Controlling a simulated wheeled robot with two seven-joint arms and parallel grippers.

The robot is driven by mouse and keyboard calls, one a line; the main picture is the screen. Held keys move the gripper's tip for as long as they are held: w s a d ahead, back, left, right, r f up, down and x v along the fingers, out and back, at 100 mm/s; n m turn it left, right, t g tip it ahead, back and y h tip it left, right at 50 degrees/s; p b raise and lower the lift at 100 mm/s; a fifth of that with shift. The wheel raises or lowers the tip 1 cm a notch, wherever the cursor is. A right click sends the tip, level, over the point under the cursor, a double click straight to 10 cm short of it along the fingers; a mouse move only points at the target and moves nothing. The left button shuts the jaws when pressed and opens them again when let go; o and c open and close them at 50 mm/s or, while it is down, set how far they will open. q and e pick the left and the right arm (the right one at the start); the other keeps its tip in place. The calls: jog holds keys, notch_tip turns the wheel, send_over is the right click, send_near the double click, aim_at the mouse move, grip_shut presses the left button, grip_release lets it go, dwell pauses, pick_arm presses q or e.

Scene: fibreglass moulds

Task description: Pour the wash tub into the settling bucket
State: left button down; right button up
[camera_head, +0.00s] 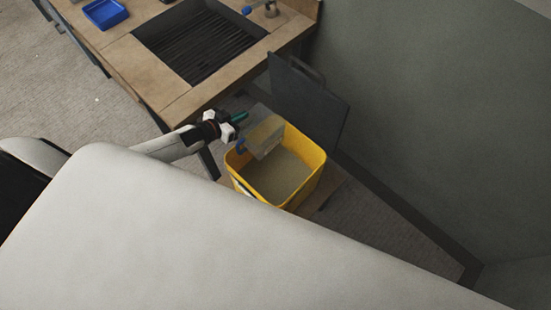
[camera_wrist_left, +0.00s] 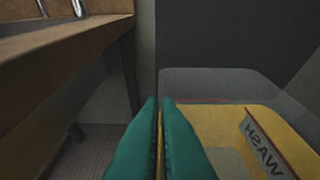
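The settling bucket (camera_head: 319,172) is a yellow square bucket with grey-tan contents inside. The wash tub (camera_head: 264,137) is a clear, see-through tub, tilted over the bucket's back left rim. Murky tan liquid shows in its lower part. In the left wrist view the tub's wall (camera_wrist_left: 215,84) and a label reading WASH (camera_wrist_left: 263,148), turned over, are beyond the fingers. My left gripper (camera_head: 241,117) has teal fingers, shut with a thin tan line between them (camera_wrist_left: 158,125), at the tub's edge. Whether liquid is flowing is too small to tell. My right gripper is not in view.
A wooden bench (camera_head: 180,105) with a dark slatted grate (camera_head: 203,48) and a blue tray (camera_head: 105,12) stands behind. A dark panel (camera_head: 305,105) stands close behind the bucket. A grey wall (camera_head: 430,110) is at right.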

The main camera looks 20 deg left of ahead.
pick_arm(q)
notch_tip(320, 180, up, 4)
jog(key=p, duration=0.4)
jog(key=shift+r, duration=0.1)
dwell(0.7)
